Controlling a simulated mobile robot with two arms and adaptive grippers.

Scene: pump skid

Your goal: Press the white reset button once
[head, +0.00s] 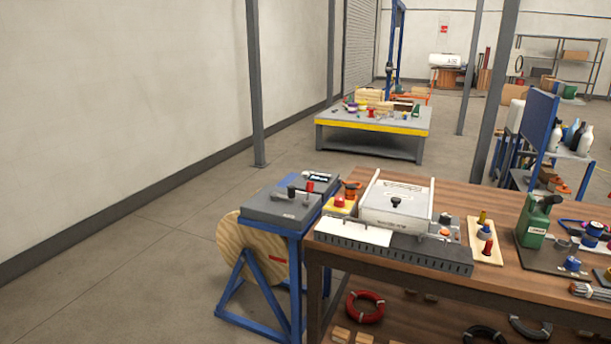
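I cannot make out a white reset button in the head view; at this distance the small controls are too small to tell apart. A white-lidded box (397,205) with a black knob on top stands on the wooden bench (512,204). To its left is a yellow box with a red mushroom button (339,202). At its right end are a small dark knob (445,218) and an orange-red button or cap (444,233). Neither of my grippers is in view.
A grey-topped blue stand (284,207) with a wooden cable reel (245,250) adjoins the bench's left end. A yellow-edged table (372,126) stands farther back. The floor at left is clear.

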